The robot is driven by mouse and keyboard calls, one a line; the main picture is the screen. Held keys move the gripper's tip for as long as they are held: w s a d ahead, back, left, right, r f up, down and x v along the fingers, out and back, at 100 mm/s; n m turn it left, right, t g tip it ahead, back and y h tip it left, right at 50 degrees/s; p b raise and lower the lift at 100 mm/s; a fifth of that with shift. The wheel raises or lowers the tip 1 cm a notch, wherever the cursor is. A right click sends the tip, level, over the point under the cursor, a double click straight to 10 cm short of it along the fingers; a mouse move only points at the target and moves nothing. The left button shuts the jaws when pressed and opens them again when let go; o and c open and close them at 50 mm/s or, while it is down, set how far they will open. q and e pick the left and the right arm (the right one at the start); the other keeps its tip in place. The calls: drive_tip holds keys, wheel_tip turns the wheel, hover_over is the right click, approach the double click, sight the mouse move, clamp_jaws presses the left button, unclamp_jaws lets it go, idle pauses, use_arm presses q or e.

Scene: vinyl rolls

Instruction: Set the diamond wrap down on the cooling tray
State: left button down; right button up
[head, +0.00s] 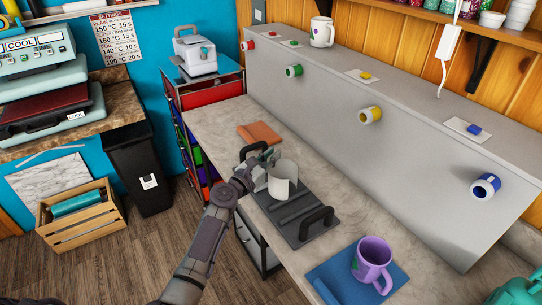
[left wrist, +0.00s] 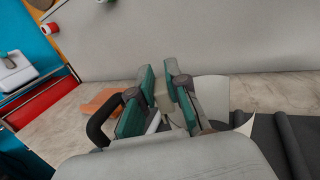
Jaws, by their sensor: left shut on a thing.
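The diamond wrap is a white, upright, curled sheet (head: 284,180); no diamond pattern shows. It is at the far half of the cooling tray (head: 318,236), a dark grey ridged tray with black handles at its ends. I cannot tell whether the wrap's lower edge touches the tray. My left gripper (head: 265,163) is shut on the wrap's left side. In the left wrist view the teal-padded fingers (left wrist: 164,92) stand close together and the wrap (left wrist: 213,95) shows to their right, partly hidden by a finger. My right gripper is out of view.
An orange mat (head: 260,133) lies behind the tray. A purple mug (head: 372,262) stands on a blue mat (head: 325,282) in front. Bare counter (head: 215,118) shows at the back left.

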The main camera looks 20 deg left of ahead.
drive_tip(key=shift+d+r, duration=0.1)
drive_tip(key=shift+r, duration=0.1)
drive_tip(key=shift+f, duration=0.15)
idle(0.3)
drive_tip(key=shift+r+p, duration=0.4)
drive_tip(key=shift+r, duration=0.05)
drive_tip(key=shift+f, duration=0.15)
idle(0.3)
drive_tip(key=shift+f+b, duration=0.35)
drive_tip(key=shift+b, duration=0.1)
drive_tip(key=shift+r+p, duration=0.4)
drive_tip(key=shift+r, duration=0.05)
idle(1.3)
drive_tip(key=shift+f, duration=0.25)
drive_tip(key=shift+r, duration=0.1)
